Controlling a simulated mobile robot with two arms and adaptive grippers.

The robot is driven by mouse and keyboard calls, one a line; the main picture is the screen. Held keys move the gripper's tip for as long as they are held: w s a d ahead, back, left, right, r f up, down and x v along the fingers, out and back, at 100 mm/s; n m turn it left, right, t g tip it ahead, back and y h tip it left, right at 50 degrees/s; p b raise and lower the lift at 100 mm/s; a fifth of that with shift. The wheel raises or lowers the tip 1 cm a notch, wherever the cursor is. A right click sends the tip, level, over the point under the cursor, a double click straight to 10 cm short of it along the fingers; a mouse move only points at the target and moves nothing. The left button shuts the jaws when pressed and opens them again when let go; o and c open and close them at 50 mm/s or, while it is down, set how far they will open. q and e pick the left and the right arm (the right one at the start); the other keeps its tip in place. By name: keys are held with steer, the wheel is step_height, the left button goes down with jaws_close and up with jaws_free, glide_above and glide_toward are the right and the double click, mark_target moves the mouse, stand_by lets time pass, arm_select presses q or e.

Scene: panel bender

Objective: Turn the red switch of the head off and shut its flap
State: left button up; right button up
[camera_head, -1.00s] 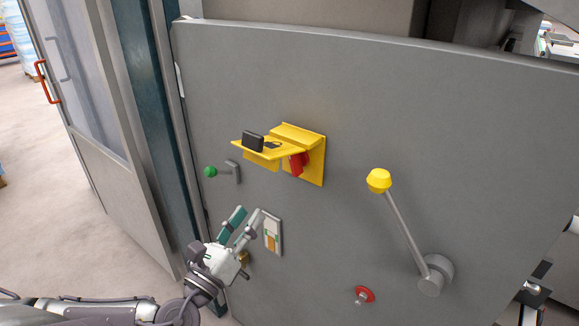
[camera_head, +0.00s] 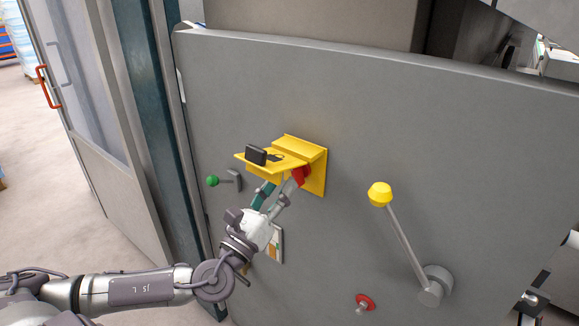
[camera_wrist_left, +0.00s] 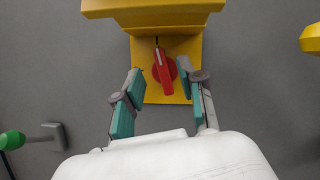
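The red switch (camera_head: 301,176) is a rotary knob on a yellow plate (camera_head: 315,172) fixed to the grey panel. In the left wrist view the red switch (camera_wrist_left: 163,72) stands about upright with a white mark on it. The yellow flap (camera_head: 272,160) is raised and sticks out above the switch, with a black block (camera_head: 256,155) on top. My left gripper (camera_head: 277,188) is open just below the flap. In the left wrist view its fingers (camera_wrist_left: 160,84) stand either side of the switch, with gaps showing. My right gripper is not in view.
A green-knobbed lever (camera_head: 213,181) is left of the flap. A yellow-knobbed lever (camera_head: 380,194) stands to the right, and a red button (camera_head: 365,302) is low on the panel. A small label plate (camera_head: 275,244) is partly behind my left gripper.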

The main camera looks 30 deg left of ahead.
mark_target(298, 171)
arm_select(q)
steer(key=shift+p+x, duration=0.65)
steer(key=shift+x, duration=1.6)
jaws_close()
